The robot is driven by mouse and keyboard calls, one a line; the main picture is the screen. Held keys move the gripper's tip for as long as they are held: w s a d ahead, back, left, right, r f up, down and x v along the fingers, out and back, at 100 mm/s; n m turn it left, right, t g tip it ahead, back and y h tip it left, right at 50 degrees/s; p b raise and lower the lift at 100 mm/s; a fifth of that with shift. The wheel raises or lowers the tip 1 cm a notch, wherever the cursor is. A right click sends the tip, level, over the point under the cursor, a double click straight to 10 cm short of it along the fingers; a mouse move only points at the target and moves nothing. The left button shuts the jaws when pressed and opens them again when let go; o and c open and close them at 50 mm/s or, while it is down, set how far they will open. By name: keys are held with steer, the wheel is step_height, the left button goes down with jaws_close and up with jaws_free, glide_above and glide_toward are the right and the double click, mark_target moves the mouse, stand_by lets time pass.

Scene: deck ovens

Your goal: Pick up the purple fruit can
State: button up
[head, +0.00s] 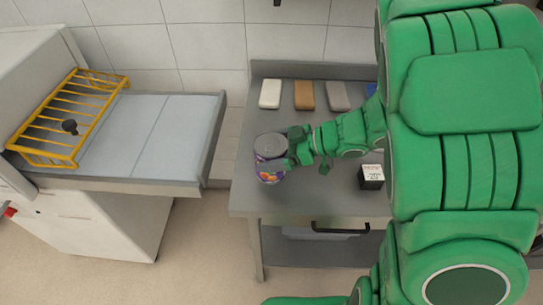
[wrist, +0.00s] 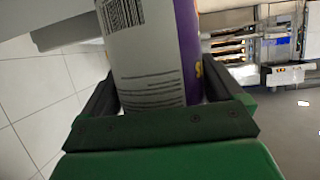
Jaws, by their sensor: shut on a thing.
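The purple fruit can (head: 270,160) is at the left part of the grey metal table, with a grey lid and a purple label with fruit pictures. My gripper (head: 290,148) reaches it from the right and is shut on it. In the wrist view the can (wrist: 150,60) stands between the two fingers of my gripper (wrist: 155,100), showing the white back of its label with a barcode and lines of text, and a purple strip at the right. I cannot tell whether the can's base touches the table.
On the table (head: 310,200) stand a white block (head: 270,94), a brown block (head: 304,95), a grey block (head: 338,95), a partly hidden blue one (head: 371,90) and a small black-and-white box (head: 371,177). A gap separates the table from the oven loader (head: 150,140) with a yellow rack (head: 75,115).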

steer(key=shift+r, duration=3.35)
